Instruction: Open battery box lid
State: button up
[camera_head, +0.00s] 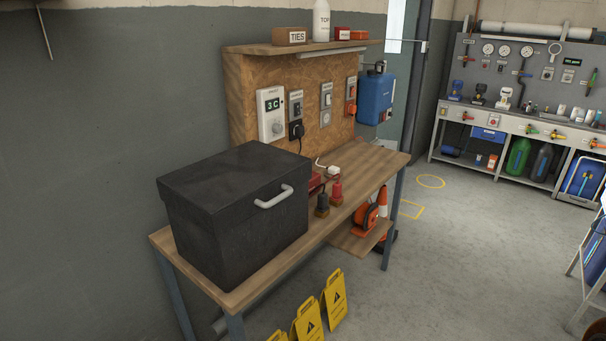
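The battery box (238,231) is a large black box at the left end of a wooden workbench, against the grey wall. Its lid (225,179) is down and lies flush on the box. A light grey handle (274,197) is on the front right side of the lid. My gripper is not in this view. Nothing touches the box or the handle from the front.
The workbench (364,170) also holds red and black terminals (322,204) right of the box. Yellow warning signs (334,299) stand on the floor in front. A ladder-like frame (590,262) is at the right edge. The grey floor (450,260) between is clear.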

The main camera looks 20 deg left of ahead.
aim_at(217, 192)
jog(key=i, duration=0.85)
jog(key=u, duration=2.55)
